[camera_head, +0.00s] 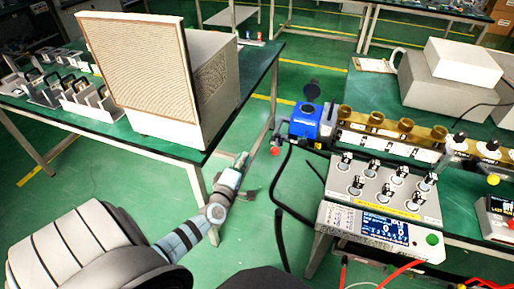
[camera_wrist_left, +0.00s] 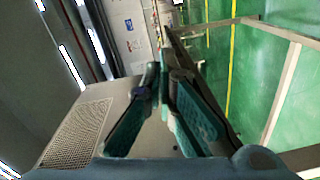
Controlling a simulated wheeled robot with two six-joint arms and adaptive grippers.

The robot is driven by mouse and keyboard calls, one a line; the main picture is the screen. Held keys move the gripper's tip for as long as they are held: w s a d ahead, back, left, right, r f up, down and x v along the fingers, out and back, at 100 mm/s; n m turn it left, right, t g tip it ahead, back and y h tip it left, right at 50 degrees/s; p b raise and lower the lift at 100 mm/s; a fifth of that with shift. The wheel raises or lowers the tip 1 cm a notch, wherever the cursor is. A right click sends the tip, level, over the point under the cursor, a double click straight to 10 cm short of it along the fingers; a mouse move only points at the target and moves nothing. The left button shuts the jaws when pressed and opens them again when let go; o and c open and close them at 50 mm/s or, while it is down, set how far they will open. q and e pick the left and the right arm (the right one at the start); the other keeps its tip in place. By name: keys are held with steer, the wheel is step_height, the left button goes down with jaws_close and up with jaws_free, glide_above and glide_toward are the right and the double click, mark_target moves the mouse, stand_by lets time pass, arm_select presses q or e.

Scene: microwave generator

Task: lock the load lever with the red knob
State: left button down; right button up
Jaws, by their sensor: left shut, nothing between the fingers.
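A small red knob (camera_head: 275,151) shows at the left end of the microwave bench, just below and left of a blue block (camera_head: 305,121). The load lever itself is too small to make out apart from this knob. My left gripper (camera_head: 247,172) is left of the knob and a little lower in the head view, apart from it in the picture. In the left wrist view its two fingers (camera_wrist_left: 163,80) come together at the tips, with nothing seen between them. The knob cannot be made out in the wrist view. My right gripper is not in view.
A large horn-like box (camera_head: 140,68) stands on the left table (camera_head: 265,62). Brass waveguide parts (camera_head: 375,118) run along the right bench. A control panel (camera_head: 385,228) with a display is at its front. Black cables (camera_head: 281,190) hang in the gap between the tables.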

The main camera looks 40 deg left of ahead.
mark_target(276, 144)
arm_select(q)
steer(key=w+d+f+b, duration=0.1)
steer(key=w+b, duration=0.1)
steer(key=w, duration=0.5)
steer(key=shift+d, duration=0.3)
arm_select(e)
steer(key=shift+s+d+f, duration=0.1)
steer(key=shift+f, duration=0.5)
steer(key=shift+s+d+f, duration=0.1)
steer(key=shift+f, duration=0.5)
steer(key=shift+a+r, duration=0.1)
